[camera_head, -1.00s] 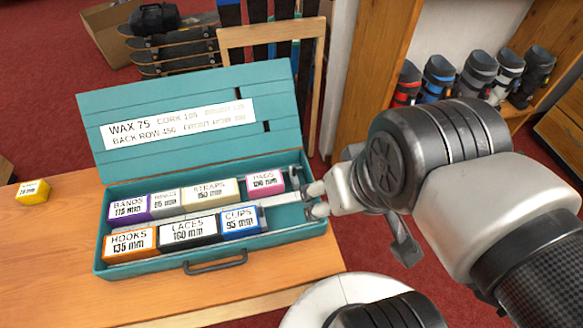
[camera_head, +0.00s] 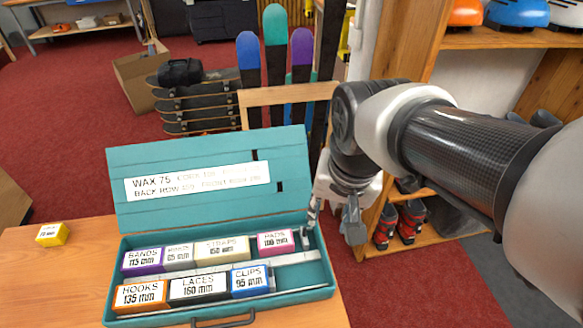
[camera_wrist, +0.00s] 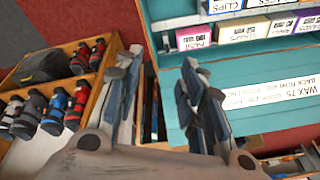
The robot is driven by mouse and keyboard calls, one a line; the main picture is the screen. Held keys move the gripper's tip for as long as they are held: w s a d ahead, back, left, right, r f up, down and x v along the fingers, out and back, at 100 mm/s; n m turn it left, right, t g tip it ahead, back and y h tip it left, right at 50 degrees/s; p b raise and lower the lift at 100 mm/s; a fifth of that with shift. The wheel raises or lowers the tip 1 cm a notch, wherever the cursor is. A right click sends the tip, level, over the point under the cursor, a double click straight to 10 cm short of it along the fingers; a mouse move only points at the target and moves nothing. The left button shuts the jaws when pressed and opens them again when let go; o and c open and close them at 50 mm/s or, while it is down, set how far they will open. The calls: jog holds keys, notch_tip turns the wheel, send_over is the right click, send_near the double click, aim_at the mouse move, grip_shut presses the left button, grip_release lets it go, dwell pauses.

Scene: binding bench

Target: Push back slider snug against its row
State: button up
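The teal case (camera_head: 318,292) lies open on the bench. Its back row holds purple BANDS (camera_head: 143,262), grey RINGS (camera_head: 179,256), cream STRAPS (camera_head: 222,249) and pink PADS (camera_head: 276,243). The grey back slider (camera_head: 305,239) stands at the right end of this row, close beside PADS; I cannot tell whether they touch. My gripper (camera_head: 332,213) is above the case's right end, one finger near the slider.
The front row holds orange HOOKS (camera_head: 141,296), black LACES (camera_head: 198,287) and blue CLIPS (camera_head: 250,281). The labelled lid (camera_head: 210,210) stands up behind. A yellow box (camera_head: 52,234) sits on the bench (camera_head: 60,285) at left. A wooden shelf (camera_head: 440,235) stands at right.

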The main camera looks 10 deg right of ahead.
jog(key=w+m+p, duration=0.1)
jog(key=w, duration=0.1)
jog(key=w+f+m+g+p, duration=0.1)
jog(key=w, duration=0.2)
jog(key=w+m+p, duration=0.1)
jog(key=w+m, duration=0.1)
jog(key=w, duration=0.1)
jog(key=shift+a+f+g, duration=0.2)
jog(key=shift+g, duration=0.1)
jog(key=shift+c, duration=0.4)
jog(key=m+g+p, duration=0.1)
jog(key=m+p, duration=0.2)
jog(key=m, duration=0.1)
send_over(304, 228)
notch_tip(304, 228, down, 5)
notch_tip(304, 228, down, 18)
jog(key=b, duration=0.5)
jog(key=shift+d+r, duration=0.1)
jog(key=shift+d, duration=0.05)
grip_shut()
